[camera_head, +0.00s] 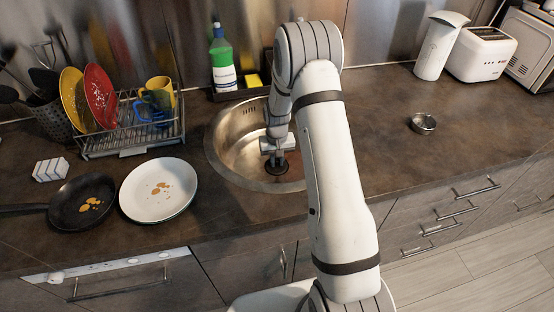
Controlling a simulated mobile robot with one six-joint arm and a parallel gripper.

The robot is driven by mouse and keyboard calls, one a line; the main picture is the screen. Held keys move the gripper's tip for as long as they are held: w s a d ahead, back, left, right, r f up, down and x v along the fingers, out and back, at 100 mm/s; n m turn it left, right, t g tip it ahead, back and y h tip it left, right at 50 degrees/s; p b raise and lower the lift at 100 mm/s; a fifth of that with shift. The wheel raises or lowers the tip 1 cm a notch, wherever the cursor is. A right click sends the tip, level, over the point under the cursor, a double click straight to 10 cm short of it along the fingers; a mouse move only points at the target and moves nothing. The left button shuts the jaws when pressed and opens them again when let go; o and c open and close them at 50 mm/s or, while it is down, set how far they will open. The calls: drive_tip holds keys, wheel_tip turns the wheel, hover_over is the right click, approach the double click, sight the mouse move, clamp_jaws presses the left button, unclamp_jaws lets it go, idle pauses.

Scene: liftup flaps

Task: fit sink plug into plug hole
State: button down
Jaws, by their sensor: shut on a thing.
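My gripper (277,153) is over the front right part of the round steel sink (227,141), pointing down. It is shut on the dark round sink plug (277,168), which shows just below its fingers. Whether the plug touches the sink bottom or hangs above it, I cannot tell. The plug hole is not visible; the plug, gripper or arm may hide it. My arm covers the right side of the sink.
A dish rack (130,135) with plates and mugs stands left of the sink. A white plate (158,205) and a frying pan (82,203) lie front left. A green and white bottle (222,65) stands behind. A small metal bowl (423,124) sits on the clear counter at right.

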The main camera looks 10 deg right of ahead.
sight(277, 160)
drive_tip(key=shift+f, duration=0.25)
drive_tip(key=c, duration=1.3)
unclamp_jaws()
drive_tip(key=shift+r+b, duration=0.45)
drive_tip(key=shift+r, duration=3.45)
